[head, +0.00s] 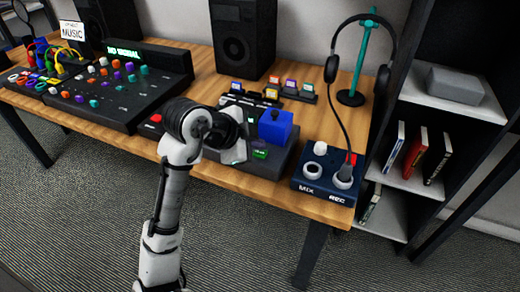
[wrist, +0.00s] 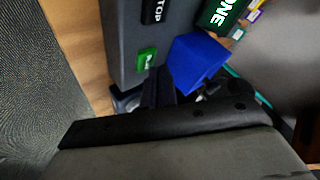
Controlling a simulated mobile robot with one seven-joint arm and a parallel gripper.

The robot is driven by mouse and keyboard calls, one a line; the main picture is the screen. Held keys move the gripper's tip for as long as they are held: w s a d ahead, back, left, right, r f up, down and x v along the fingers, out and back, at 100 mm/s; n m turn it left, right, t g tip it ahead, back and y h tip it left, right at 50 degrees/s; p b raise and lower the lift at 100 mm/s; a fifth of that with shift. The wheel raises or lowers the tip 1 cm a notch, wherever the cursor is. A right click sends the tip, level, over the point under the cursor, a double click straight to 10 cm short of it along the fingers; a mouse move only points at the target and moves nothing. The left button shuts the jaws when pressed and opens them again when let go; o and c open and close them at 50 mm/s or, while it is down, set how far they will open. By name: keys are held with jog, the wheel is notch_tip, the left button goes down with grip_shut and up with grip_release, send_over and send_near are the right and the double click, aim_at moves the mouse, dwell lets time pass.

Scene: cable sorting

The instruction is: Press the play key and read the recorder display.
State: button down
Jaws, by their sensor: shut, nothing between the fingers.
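The recorder (head: 279,163) is a grey box on the table, largely covered by my arm in the head view. Its green play key (head: 260,153) shows just right of my gripper (head: 240,154). In the wrist view the green key (wrist: 146,59) lies just beyond the dark fingers of my gripper (wrist: 159,87), which are shut and empty. I cannot tell whether they touch the key. A black STOP key (wrist: 154,10) is farther along the panel. A dark green display (wrist: 222,13) is cut off by the frame's top edge; the white letters "ONE" are readable on it.
A blue block (head: 275,126) stands close beside my gripper. A MIX/REC box (head: 325,193) with a cable plugged in is at right. A headphone stand (head: 350,97) and shelf (head: 455,108) are beyond. A mixer (head: 120,100) at left has a "NO SIGNAL" screen (head: 123,50).

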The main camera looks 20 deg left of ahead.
aim_at(256, 154)
jog(key=shift+r, duration=0.25)
jog(key=shift+r+p, duration=1.9)
jog(key=shift+r, duration=0.65)
